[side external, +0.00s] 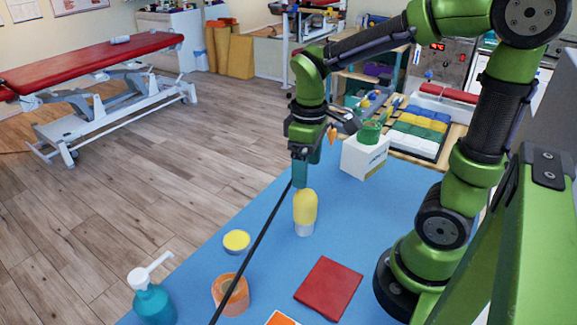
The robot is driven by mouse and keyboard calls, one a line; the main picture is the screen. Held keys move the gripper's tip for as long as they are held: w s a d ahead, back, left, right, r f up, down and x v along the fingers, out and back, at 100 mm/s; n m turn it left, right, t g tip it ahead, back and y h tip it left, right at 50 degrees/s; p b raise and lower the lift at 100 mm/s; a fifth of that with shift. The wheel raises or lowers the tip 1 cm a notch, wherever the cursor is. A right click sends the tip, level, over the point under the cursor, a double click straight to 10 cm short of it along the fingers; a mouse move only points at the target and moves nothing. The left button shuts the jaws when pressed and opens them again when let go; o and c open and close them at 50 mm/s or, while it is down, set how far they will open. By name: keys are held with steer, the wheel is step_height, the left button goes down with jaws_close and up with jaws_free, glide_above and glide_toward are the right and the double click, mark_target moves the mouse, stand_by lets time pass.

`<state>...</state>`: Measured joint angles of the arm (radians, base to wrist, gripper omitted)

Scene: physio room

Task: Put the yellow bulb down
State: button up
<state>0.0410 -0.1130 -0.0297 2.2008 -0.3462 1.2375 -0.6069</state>
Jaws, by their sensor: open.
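The yellow bulb (305,207) stands upright on the blue table top (262,222), with a white part at its lower end. My gripper (300,184) points down just above and behind the bulb's top in the side view. It is open, and its fingers overlap each other in this view. I cannot tell whether a fingertip touches the bulb. The bulb's base appears to rest on the table.
A yellow-topped round tub (237,241), an orange ring-shaped item (231,295), a red square (328,287) and a teal pump bottle (153,300) lie nearer the camera. A white box (365,157) stands behind. A thin dark rod (255,246) crosses the view.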

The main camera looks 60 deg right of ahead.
steer(key=shift+a+r, duration=0.1)
steer(key=shift+r, duration=0.3)
steer(key=s+a+r+m+t+y, duration=0.2)
steer(key=s+a+r+m+t, duration=0.2)
steer(key=a+r+m+t, duration=0.1)
steer(key=shift+r+m+t, duration=0.7)
steer(key=shift+r+t, duration=0.25)
steer(key=shift+t, duration=0.15)
